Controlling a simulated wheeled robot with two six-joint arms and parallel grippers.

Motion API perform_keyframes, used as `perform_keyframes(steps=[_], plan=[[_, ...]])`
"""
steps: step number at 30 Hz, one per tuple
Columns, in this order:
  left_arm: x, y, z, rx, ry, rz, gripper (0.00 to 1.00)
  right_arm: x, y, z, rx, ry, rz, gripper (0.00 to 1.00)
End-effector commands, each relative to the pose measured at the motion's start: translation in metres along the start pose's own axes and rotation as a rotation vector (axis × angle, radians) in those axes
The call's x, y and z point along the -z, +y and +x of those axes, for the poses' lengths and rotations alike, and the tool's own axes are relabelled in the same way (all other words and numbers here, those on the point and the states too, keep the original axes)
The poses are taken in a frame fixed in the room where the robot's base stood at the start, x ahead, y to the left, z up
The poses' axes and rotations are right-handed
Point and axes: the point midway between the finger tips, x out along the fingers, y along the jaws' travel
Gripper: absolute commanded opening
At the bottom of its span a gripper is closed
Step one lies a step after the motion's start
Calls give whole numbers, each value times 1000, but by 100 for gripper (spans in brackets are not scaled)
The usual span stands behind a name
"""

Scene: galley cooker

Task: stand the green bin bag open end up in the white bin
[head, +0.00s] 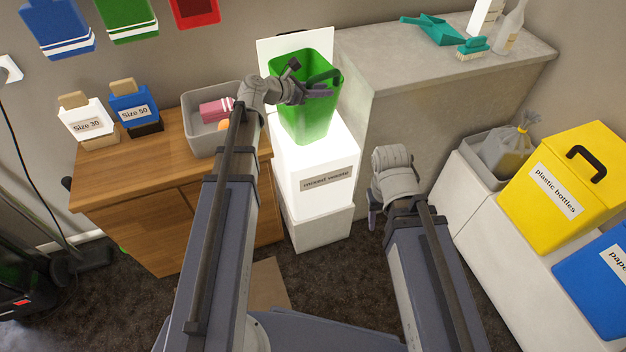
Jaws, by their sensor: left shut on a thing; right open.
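The green bin bag (305,124) is upright with its open end up, over the white bin (305,200) labelled "mixed waste". My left gripper (318,86) is shut on the bag at its upper rim. The bag's lower end overlaps the top of the bin, and I cannot tell whether it is above the bin, resting on it or partly inside. The white lid (267,52) stands raised behind the bag. My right gripper (373,214) is open and empty, low in front of the grey counter, to the right of the bin.
A wooden cabinet (150,165) to the left bears a grey tub (198,135) and boxes marked "Size 30" (85,122) and "Size 50" (133,108). A grey counter (400,55) stands right of the bin. Yellow (570,165) and blue (595,285) bins stand further right.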

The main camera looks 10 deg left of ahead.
Motion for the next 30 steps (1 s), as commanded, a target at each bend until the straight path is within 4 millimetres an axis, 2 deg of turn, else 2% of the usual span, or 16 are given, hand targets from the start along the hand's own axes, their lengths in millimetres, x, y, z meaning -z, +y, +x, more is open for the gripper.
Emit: perform_keyframes(steps=[1,6,9,23,30], plan=[[26,-1,10,8,-1,3,0,2,-3,28,0,0,0,50],[55,-5,21,36,-6,15,0,4,-6,60,0,0,0,50],[65,-6,24,47,-8,20,0,4,-7,70,0,0,0,50],[75,-8,28,57,-10,25,0,5,-8,80,0,0,0,50],[93,-9,35,57,-10,25,0,6,-10,100,0,0,0,50]])
